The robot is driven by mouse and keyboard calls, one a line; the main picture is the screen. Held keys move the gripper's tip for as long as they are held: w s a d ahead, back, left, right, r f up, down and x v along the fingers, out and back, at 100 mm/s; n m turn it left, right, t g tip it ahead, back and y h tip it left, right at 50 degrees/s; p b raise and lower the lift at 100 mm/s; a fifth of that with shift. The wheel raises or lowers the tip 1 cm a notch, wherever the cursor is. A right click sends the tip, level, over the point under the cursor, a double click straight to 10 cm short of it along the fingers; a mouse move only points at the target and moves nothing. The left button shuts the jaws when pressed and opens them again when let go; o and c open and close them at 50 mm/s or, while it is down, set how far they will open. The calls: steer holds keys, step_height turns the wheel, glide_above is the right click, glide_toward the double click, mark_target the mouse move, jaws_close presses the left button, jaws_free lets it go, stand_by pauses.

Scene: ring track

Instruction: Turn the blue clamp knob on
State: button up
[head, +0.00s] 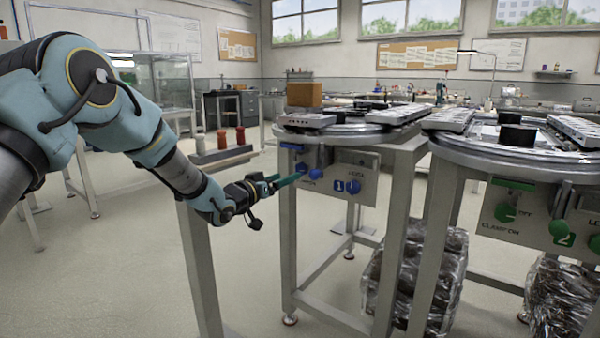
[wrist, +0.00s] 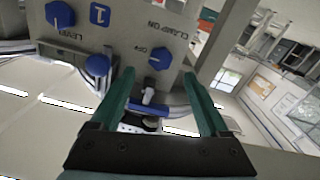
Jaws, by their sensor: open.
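The blue clamp knob (wrist: 160,57) is on a grey panel (wrist: 120,38), which appears upside down in the wrist view. "OFF" is printed beside the knob and "CLAMP ON" near it. A pale mark on the knob appears to face the OFF side. My gripper (wrist: 159,76) is open, its two green fingers pointing at the panel with the knob roughly between their tips. I cannot tell whether they touch it. In the head view my gripper (head: 285,181) is at the left end of the panel (head: 369,184), where the clamp knob (head: 302,167) is partly seen.
A blue ball-ended lever (wrist: 97,65) stands close beside the left finger. Another blue knob (wrist: 59,14) is farther along the panel, past the number 1 plate. A second station (head: 535,215) with green controls stands to the right. A shelf (head: 220,155) with small posts is behind my forearm.

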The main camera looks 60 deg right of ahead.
mark_target(300, 170)
steer(key=d, duration=0.7)
steer(key=shift+s+d, duration=0.15)
steer(key=shift+d, duration=0.1)
jaws_close()
stand_by(0.3)
